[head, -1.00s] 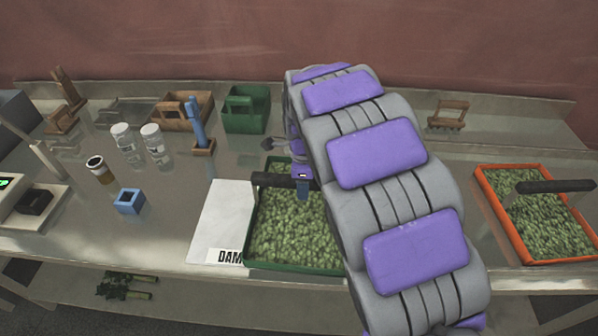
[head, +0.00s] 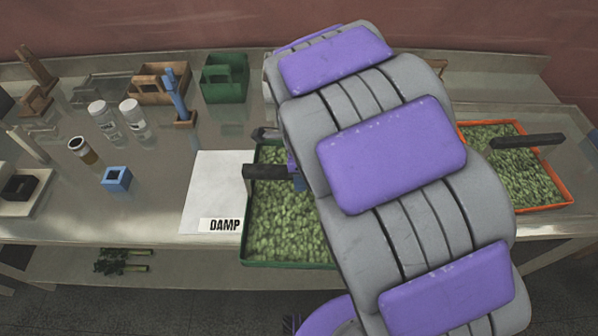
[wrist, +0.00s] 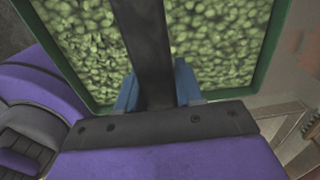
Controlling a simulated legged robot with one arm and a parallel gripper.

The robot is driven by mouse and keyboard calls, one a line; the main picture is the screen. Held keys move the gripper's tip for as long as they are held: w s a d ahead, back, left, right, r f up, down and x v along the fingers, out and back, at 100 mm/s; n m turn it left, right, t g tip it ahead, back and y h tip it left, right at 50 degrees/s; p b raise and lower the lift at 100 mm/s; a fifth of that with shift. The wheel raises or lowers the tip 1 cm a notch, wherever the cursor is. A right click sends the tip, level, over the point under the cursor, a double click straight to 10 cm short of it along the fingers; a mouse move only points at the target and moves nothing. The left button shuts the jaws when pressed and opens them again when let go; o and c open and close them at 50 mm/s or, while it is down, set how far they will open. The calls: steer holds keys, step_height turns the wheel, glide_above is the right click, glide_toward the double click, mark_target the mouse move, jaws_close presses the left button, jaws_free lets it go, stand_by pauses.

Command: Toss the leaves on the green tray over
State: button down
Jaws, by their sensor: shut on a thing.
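The green tray (head: 290,265) of green leaves (head: 280,220) sits at the front edge of the bench, right of a white sheet marked DAMP. My arm hides its right part in the head view. A black bar (head: 265,172) reaches over the tray at its left. My gripper (wrist: 157,92) is shut on the black bar (wrist: 148,45); its blue fingers lie on either side of it. Leaves (wrist: 215,40) fill the tray behind the bar in the wrist view. In the head view my gripper is mostly hidden behind my arm.
An orange tray (head: 571,192) of leaves with its own black bar (head: 527,141) stands at right. The DAMP sheet (head: 210,185) lies at left. Farther left are a blue cube (head: 117,179), bottles (head: 132,113) and a green box (head: 224,76).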

steer(key=shift+r+p, duration=1.3)
steer(key=shift+r, duration=1.2)
